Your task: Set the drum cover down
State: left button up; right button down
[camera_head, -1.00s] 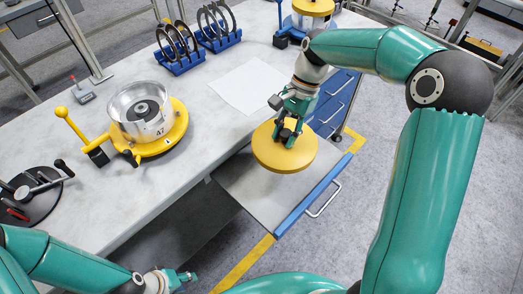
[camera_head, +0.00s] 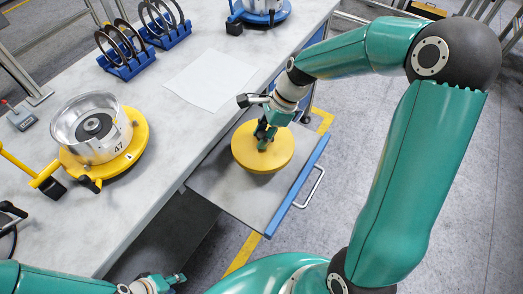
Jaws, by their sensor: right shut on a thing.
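The drum cover appears to be the round yellow disc (camera_head: 245,155) over the pulled-out drawer (camera_head: 238,208) at the bench's front edge. My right gripper (camera_head: 264,140) is above the disc and shut on the middle of its top. The disc looks level. I cannot tell whether its underside touches the drawer surface. A silver drum (camera_head: 98,150) marked 47 sits in a yellow round fixture (camera_head: 128,166) on the bench at left, with its top open. My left gripper (camera_head: 176,279) is low at the bottom edge, away from these things, and its jaws are too small to read.
A white sheet (camera_head: 212,80) lies on the bench behind the drawer. Blue racks (camera_head: 128,66) hold dark rings at the back. A blue-based fixture (camera_head: 262,14) stands at the far end. The drawer's handle (camera_head: 310,187) projects on the right. Grey floor is clear at right.

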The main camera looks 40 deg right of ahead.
aim_at(277, 139)
notch_tip(277, 139, down, 8)
jog(key=shift+r, duration=0.2)
dwell(0.3)
jog(key=c, duration=0.8)
grip_release()
jog(key=v, duration=1.1)
jog(key=shift+w, duration=0.1)
jog(key=shift+d+r, duration=0.25)
jog(key=shift+r, duration=0.25)
